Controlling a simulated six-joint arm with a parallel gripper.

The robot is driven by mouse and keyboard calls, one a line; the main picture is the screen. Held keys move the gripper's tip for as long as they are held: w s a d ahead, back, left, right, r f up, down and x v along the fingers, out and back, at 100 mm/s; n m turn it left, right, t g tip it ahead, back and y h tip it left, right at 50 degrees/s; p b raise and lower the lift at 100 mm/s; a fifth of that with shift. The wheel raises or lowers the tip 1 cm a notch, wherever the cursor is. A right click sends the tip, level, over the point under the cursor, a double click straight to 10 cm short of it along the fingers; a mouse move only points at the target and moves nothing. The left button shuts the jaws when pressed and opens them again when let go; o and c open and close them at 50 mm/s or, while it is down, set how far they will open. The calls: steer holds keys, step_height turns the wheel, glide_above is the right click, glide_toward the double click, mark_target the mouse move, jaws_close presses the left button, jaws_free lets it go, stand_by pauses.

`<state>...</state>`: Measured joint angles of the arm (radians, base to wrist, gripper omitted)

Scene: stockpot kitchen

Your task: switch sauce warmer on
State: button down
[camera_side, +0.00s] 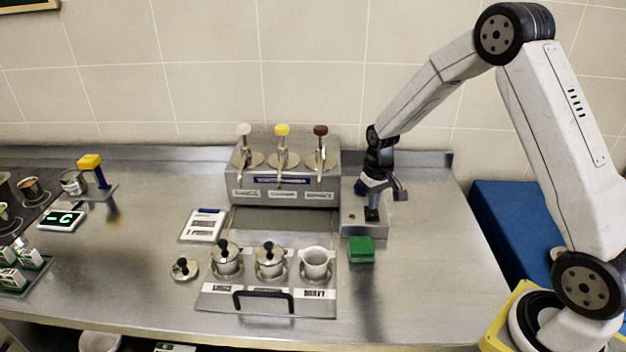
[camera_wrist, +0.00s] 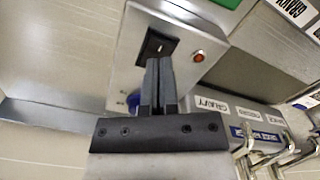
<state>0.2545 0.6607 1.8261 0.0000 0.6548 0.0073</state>
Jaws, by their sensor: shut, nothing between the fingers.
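The sauce warmer (camera_side: 285,185) is a steel unit at the back with three pump heads, white, yellow and dark red; its blue label also shows in the wrist view (camera_wrist: 262,136). A grey switch box (camera_side: 352,228) stands at its right end. In the wrist view, the box (camera_wrist: 135,62) carries a black switch plate (camera_wrist: 150,43) and a small red lamp (camera_wrist: 198,56); I cannot tell whether the lamp is lit. My gripper (camera_side: 372,216) is shut and empty, pointing down at the box. Its fingertips (camera_wrist: 160,62) are at the plate's edge and partly hide the switch; contact is unclear.
A green block (camera_side: 361,248) sits just in front of the switch box. Lidded pots (camera_side: 270,262) and an open jug (camera_side: 316,262) stand in a tray with a black handle. A loose lid (camera_side: 184,269) lies to the left. The counter's right front is clear.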

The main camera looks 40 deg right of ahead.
mark_target(372, 215)
steer(key=shift+f, duration=1.2)
stand_by(1.1)
steer(key=shift+r, duration=3.55)
steer(key=s+a+r+n+t, duration=0.2)
steer(key=s+a+n, duration=0.1)
steer(key=s+a, duration=0.8)
steer(key=s, duration=0.4)
steer(key=shift+s+a+r+t, duration=0.15)
steer(key=shift+r+t, duration=0.1)
steer(key=shift+t, duration=0.05)
steer(key=c, duration=1.3)
jaws_free()
